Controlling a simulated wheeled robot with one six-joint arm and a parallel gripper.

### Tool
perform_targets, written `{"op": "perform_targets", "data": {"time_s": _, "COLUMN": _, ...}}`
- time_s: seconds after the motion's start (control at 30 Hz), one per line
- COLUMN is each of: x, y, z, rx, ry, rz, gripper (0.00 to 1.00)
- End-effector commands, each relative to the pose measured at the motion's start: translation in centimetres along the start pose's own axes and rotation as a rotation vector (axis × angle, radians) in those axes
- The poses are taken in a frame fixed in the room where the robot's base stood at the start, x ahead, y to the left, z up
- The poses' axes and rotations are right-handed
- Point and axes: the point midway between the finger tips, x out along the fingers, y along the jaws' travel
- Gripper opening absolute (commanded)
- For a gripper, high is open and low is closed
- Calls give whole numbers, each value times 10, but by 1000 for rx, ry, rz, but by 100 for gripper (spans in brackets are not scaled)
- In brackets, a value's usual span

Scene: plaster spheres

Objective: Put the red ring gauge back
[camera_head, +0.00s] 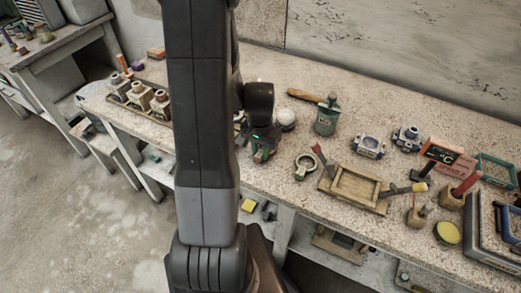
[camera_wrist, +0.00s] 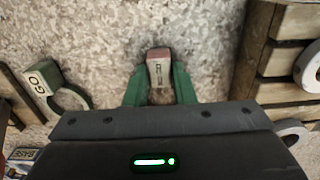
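My gripper (camera_head: 262,152) is low over the bench top, partly behind my arm in the head view. In the wrist view its green fingers (camera_wrist: 159,80) close on both sides of a labelled block with a red end, which I take to be the red ring gauge (camera_wrist: 159,66). Its lettering is too small to read. The rest of the gauge is mostly hidden by the gripper. A grey-green ring gauge marked GO (camera_wrist: 66,98) lies at the left of the wrist view. It seems to be the ring lying right of my gripper in the head view (camera_head: 305,166).
A slatted wooden rack (camera_wrist: 268,62) with grey rings stands close at the wrist view's right. An open wooden tray (camera_head: 338,191) lies right of the ring in the head view. A green canister (camera_head: 326,118) and white sphere (camera_head: 286,119) stand close behind my gripper.

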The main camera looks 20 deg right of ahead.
Motion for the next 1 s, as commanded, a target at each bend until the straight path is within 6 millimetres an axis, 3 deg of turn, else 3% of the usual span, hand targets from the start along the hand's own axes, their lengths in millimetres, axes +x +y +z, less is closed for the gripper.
{"op": "perform_targets", "data": {"time_s": 0.03, "x": 0, "y": 0, "z": 0, "rx": 0, "ry": 0, "rz": 0, "gripper": 33}}
{"op": "perform_targets", "data": {"time_s": 0.1, "x": 0, "y": 0, "z": 0, "rx": 0, "ry": 0, "rz": 0, "gripper": 43}}
{"op": "perform_targets", "data": {"time_s": 0.53, "x": -9, "y": 0, "z": -1, "rx": 0, "ry": 3, "rz": -1, "gripper": 43}}
{"op": "perform_targets", "data": {"time_s": 1.0, "x": -88, "y": 0, "z": -1, "rx": 0, "ry": 5, "rz": -2, "gripper": 43}}
